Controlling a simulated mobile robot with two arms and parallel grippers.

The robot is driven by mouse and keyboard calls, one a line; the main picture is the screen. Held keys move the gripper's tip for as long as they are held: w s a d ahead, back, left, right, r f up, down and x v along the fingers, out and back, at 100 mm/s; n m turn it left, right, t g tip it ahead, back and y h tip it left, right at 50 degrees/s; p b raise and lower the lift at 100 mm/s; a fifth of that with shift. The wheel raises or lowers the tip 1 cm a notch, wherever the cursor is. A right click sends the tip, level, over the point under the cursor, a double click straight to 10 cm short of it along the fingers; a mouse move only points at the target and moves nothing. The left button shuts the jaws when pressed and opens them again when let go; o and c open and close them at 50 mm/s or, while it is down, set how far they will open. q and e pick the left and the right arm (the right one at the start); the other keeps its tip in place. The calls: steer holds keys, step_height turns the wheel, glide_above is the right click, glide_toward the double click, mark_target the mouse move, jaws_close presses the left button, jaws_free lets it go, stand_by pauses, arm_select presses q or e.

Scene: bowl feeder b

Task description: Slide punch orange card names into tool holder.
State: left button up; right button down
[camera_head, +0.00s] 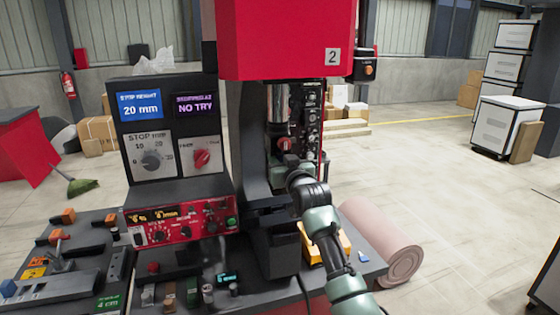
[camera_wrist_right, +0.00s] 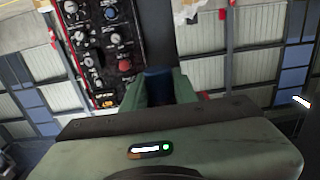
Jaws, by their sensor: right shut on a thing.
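My right gripper (camera_head: 284,170) is at the front of the red and black press, below its silver ram (camera_head: 278,100). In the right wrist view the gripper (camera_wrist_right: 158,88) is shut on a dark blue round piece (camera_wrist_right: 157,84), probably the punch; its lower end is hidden. The tool holder under the ram is mostly hidden by my gripper, so I cannot tell whether the piece touches it. A small orange card (camera_head: 34,273) lies on the left bench; its text is unreadable. Several small upright pieces (camera_head: 192,292) stand at the front of the bench. My left gripper is out of view.
A control panel (camera_head: 165,130) shows 20 mm and NO TRY. A red control box (camera_head: 178,222) sits below it. A yellow bin (camera_head: 344,243) stands partly behind my arm, near a pink roll (camera_head: 384,240). A knob panel (camera_wrist_right: 100,40) is close beside the gripper.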

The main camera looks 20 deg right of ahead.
mark_target(281, 160)
steer(key=shift+w+r, duration=0.1)
steer(key=shift+w, duration=0.3)
steer(key=c, duration=1)
jaws_free()
steer(key=shift+s, duration=0.1)
steer(key=shift+s+f+b, duration=0.2)
steer(key=shift+f+b, duration=0.05)
steer(key=shift+b, duration=0.1)
steer(key=s+b, duration=0.2)
steer(key=s, duration=0.4)
steer(key=shift+d+r, duration=0.1)
steer(key=shift+s+r, duration=0.1)
steer(key=shift+s, duration=0.55)
